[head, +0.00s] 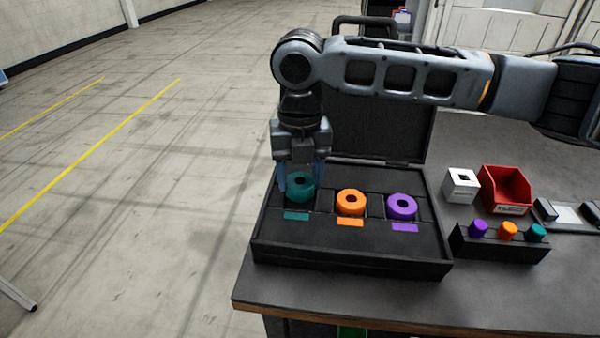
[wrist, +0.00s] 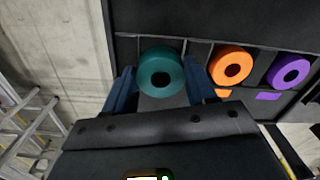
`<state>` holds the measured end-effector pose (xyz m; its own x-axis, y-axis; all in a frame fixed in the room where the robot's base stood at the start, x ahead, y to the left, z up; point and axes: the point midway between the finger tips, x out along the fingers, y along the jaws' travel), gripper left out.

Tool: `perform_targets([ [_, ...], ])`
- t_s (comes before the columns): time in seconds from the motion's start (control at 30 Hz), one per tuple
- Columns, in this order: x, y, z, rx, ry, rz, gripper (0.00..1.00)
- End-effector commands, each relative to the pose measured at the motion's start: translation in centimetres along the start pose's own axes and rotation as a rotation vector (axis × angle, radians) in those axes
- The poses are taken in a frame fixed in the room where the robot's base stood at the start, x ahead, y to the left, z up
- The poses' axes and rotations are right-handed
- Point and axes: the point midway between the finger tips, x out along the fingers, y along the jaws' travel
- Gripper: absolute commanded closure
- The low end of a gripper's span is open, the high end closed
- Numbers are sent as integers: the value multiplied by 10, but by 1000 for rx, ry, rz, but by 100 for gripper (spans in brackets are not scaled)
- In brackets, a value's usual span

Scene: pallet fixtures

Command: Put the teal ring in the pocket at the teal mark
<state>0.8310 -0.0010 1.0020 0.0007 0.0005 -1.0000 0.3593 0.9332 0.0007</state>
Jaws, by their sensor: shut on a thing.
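The teal ring (head: 300,187) is between the fingers of my gripper (head: 301,180), at the left pocket of the black case (head: 340,245). The teal mark (head: 296,216) lies just in front of it. In the wrist view the teal ring (wrist: 160,74) sits between the two blue fingers of my gripper (wrist: 160,85), which is shut on it. The ring looks level. I cannot tell whether it rests on the pocket floor. The teal mark is hidden in the wrist view.
An orange ring (head: 350,202) and a purple ring (head: 402,207) sit in the other pockets by their matching marks. To the right stand a white block (head: 461,185), a red bin (head: 507,190) and a black holder (head: 500,246) with colored pegs. The case lid stands open behind.

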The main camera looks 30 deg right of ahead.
Motion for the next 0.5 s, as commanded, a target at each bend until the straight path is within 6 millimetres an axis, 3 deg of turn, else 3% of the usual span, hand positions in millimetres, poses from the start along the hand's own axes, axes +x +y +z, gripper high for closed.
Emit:
perform_targets([
  [0.5,3,0,0,0,0,-1,79],
])
